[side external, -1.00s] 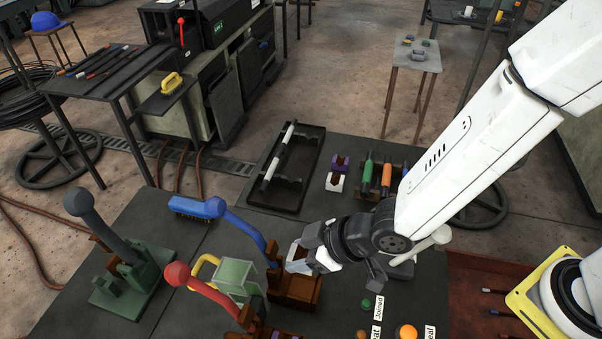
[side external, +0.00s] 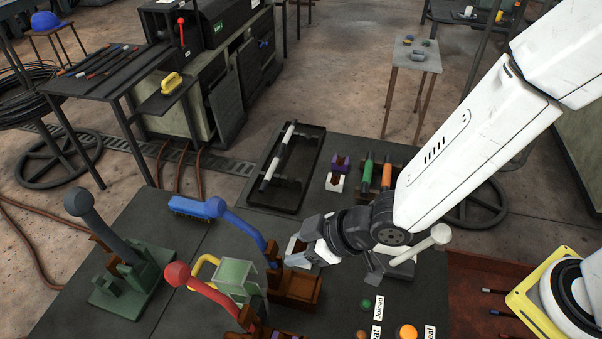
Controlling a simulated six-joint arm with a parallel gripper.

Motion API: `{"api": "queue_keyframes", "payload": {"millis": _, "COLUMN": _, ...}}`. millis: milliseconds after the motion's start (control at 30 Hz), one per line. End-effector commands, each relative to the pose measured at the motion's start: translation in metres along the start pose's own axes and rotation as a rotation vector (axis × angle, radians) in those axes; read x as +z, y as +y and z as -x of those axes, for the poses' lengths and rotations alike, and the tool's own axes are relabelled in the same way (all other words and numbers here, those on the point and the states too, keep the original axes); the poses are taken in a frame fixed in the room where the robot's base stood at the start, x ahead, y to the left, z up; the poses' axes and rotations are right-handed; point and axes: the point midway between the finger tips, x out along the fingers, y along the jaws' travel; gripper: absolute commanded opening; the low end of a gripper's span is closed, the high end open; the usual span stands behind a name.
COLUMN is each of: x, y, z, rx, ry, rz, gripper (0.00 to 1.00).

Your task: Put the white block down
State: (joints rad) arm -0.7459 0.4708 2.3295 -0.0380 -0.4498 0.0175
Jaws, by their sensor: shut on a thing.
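My gripper (side external: 305,254) is shut on a white block (side external: 292,245), which shows only as a small pale piece beside the fingers and is mostly hidden by them. They are just above or at the brown wooden fixture (side external: 297,289) in the middle of the bench; I cannot tell if the block touches it. Another white notched block (side external: 335,182) sits on the bench farther back, in front of a purple notched block (side external: 340,163).
Blue lever (side external: 235,222) and red lever (side external: 200,287) rise just left of my gripper, near a clear greenish box (side external: 238,277). A dark tray (side external: 263,197) holds a white-banded rod. Green (side external: 366,304) and orange (side external: 408,331) buttons are in front.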

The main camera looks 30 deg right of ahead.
Motion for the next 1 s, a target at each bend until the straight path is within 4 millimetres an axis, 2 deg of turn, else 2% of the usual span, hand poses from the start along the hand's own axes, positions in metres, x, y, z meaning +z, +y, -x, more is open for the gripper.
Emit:
{"api": "queue_keyframes", "payload": {"millis": 267, "x": -0.007, "y": 0.034, "z": -0.011, "rx": 0.003, "ry": 0.018, "rz": -0.002, "gripper": 0.0}}
{"api": "queue_keyframes", "payload": {"millis": 467, "x": -0.01, "y": 0.068, "z": -0.02, "rx": 0.002, "ry": 0.03, "rz": -0.001, "gripper": 0.0}}
{"api": "queue_keyframes", "payload": {"millis": 767, "x": -0.004, "y": 0.131, "z": -0.029, "rx": -0.001, "ry": 0.033, "rz": 0.004, "gripper": 0.0}}
{"api": "queue_keyframes", "payload": {"millis": 1000, "x": 0.01, "y": 0.184, "z": -0.03, "rx": -0.004, "ry": 0.021, "rz": 0.005, "gripper": 0.0}}
